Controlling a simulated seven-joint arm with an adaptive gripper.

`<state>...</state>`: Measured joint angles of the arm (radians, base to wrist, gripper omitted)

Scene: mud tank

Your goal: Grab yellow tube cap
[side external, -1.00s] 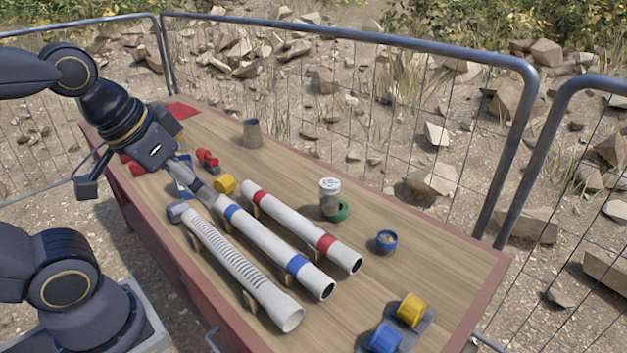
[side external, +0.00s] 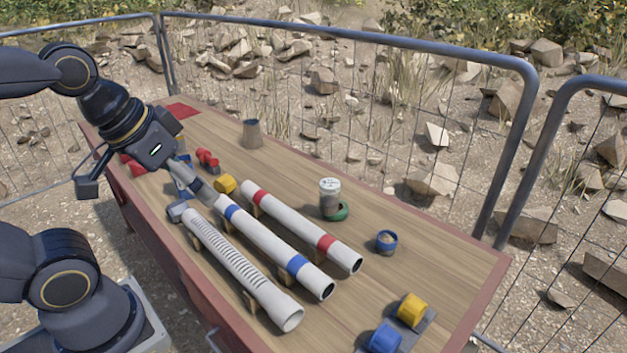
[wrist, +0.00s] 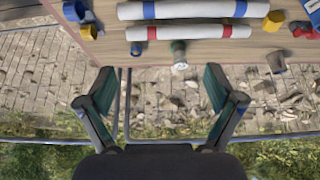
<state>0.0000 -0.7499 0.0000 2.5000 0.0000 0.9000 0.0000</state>
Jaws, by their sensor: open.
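One yellow cap (side external: 225,184) lies on the wooden table by the far end of the tubes; it also shows at the upper right of the wrist view (wrist: 274,20). A second yellow cap (side external: 412,309) sits on a grey holder at the front right; it also shows at the upper left of the wrist view (wrist: 88,31). My gripper (side external: 207,192) points down by the tubes' far end, just left of the first cap in the side view. In the wrist view my gripper (wrist: 158,78) is open, with nothing between its fingers.
White tubes with blue bands (side external: 270,240) and red bands (side external: 290,220), and a ribbed tube (side external: 235,265), rest on supports. A blue cap (side external: 384,338), blue cup (side external: 386,242), clear jar (side external: 330,197), grey cup (side external: 252,134) and red parts (side external: 208,158) stand around. A fence borders the table.

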